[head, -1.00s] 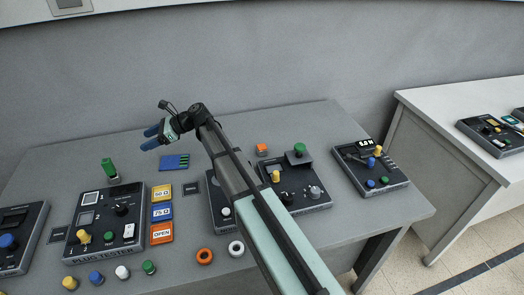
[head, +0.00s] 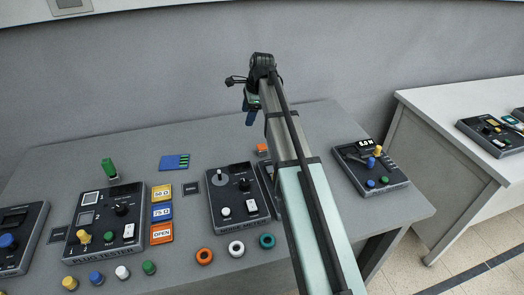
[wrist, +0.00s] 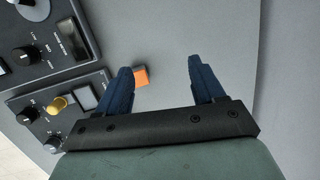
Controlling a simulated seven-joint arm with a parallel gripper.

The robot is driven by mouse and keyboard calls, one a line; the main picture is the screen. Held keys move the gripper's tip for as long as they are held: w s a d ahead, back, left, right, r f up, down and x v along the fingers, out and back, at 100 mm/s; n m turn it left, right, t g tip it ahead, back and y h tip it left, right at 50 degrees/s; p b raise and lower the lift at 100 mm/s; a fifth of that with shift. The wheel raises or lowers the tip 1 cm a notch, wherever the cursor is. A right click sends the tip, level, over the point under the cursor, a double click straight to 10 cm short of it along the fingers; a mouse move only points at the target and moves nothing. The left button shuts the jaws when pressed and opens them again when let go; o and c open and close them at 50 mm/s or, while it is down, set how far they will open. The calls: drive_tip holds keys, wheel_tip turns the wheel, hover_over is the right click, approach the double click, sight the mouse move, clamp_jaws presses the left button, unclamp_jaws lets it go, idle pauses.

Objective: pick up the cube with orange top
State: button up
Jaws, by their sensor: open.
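The cube with the orange top (head: 262,148) sits on the grey table behind the dark instrument boxes, partly hidden by my arm in the head view. In the wrist view the cube (wrist: 141,77) shows as an orange square beside the left finger, toward the space between the fingers. In the head view my gripper (head: 250,118) hangs above the back of the table, fingers pointing down, apart from the cube.
A box with a yellow knob (wrist: 58,104) lies left of the cube in the wrist view. A blue card (head: 174,162) lies to the left.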

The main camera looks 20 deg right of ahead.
sight(262, 146)
drive_tip(key=s+d+g+h, duration=0.2)
drive_tip(key=s+d, duration=0.2)
drive_tip(key=shift+n, duration=0.5)
drive_tip(key=shift+w+f, duration=0.2)
drive_tip(key=shift+f, duration=7.15)
drive_tip(key=shift+c, duration=0.3)
drive_tip(key=c, duration=1)
drive_tip(key=shift+r, duration=0.1)
